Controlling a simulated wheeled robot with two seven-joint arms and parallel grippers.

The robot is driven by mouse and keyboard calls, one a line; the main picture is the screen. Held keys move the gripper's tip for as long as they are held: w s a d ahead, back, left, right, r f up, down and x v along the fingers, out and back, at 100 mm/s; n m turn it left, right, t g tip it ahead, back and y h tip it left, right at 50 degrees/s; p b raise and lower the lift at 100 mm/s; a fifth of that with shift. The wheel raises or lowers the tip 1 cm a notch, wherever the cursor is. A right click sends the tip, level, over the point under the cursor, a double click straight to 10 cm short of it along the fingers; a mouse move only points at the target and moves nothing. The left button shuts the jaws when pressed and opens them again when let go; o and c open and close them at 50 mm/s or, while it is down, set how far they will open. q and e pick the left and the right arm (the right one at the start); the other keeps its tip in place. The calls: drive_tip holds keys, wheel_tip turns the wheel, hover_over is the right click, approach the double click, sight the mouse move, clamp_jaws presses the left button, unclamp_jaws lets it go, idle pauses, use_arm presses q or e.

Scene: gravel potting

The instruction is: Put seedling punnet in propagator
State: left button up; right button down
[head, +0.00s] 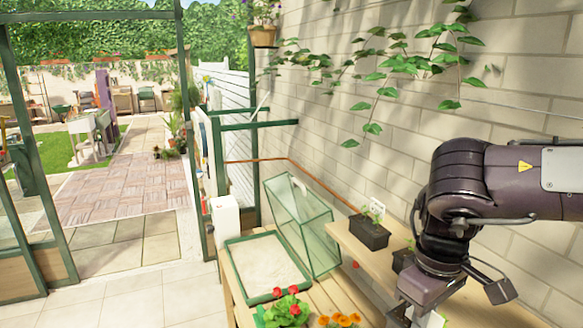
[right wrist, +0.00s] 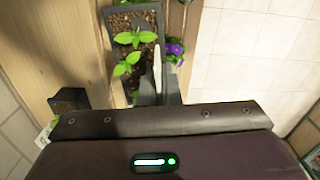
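A black seedling punnet (head: 370,234) with small green leaves stands on the wooden shelf by the brick wall. My left gripper is out of view.
Red flowers (head: 290,308) and orange flowers (head: 340,320) stand in front of the tray on the slatted bench (head: 315,296). A white box (head: 225,215) is behind the tray. A purple flower (right wrist: 175,47) is right of the punnet in the right wrist view. The brick wall bounds the right.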

drive_tip(key=d+n, duration=0.1)
drive_tip(key=n, duration=0.1)
drive_tip(key=r+n, duration=0.1)
drive_tip(key=shift+d+r+n, duration=0.3)
drive_tip(key=shift+d+n, duration=0.05)
drive_tip(key=shift+n, duration=0.05)
drive_tip(key=n, duration=0.1)
drive_tip(key=d+r+n, duration=0.1)
drive_tip(key=n, duration=0.1)
drive_tip(key=r+n, duration=0.1)
drive_tip(key=shift+s+d+n, duration=0.3)
drive_tip(key=shift+d+n, duration=0.1)
drive_tip(key=n, duration=0.1)
drive_tip(key=d+r+n, duration=0.1)
drive_tip(key=n, duration=0.1)
drive_tip(key=shift+s+d+r+n, duration=0.2)
drive_tip(key=shift+n, duration=0.1)
drive_tip(key=s+d+r+n, duration=0.2)
drive_tip(key=d+r+n, duration=0.1)
drive_tip(key=n, duration=0.6)
drive_tip(key=s+d+r+n, duration=0.2)
drive_tip(key=d+r+n, duration=0.1)
drive_tip(key=n, duration=0.7)
drive_tip(key=shift+r+n, duration=0.3)
drive_tip(key=shift+r, duration=0.5)
